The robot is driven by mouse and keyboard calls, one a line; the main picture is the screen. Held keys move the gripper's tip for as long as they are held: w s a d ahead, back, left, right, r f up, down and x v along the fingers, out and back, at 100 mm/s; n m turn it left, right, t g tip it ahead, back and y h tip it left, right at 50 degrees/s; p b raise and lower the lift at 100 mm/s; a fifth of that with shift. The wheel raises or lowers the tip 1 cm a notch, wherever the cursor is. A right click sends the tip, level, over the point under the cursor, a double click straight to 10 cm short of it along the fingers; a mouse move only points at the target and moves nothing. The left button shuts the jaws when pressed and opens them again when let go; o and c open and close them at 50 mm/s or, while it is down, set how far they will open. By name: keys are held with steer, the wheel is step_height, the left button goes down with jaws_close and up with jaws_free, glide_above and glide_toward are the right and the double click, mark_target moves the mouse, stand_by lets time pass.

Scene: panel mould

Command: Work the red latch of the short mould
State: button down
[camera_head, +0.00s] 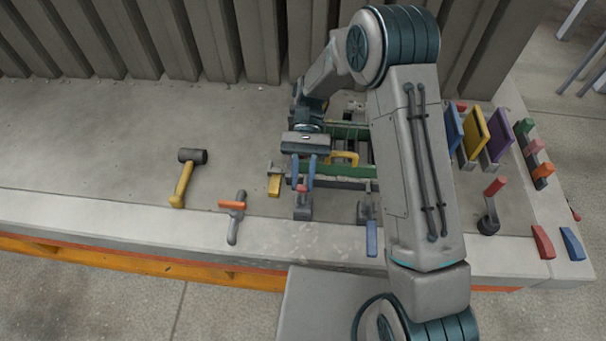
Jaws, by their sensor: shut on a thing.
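The red latch (302,188) shows as a small red tip above a dark grey bracket (303,208), at the front of the green-framed mould (345,131). My gripper (303,183) points down over it. Its two blue fingers stand on either side of the red tip and are shut on it. The fingers hide most of the latch, so its angle cannot be told. A yellow handle (346,156) sits on the mould just right of my gripper. My arm hides the right part of the mould.
A yellow latch (274,186) and a blue lever (371,238) flank the red one. A mallet (182,178) and an orange-handled tool (234,212) lie left. A red-topped lever (493,188) and upright coloured panels (475,132) stand right. The far left bench is clear.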

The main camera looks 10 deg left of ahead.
steer(key=shift+w, duration=0.1)
stand_by(0.3)
steer(key=c, duration=1.2)
jaws_free()
steer(key=shift+c, duration=0.2)
steer(key=shift+w, duration=0.1)
steer(key=p+v, duration=0.1)
steer(key=v, duration=1.2)
steer(key=shift+w+p, duration=0.3)
steer(key=shift+p, duration=0.1)
steer(key=shift+a+r, duration=0.1)
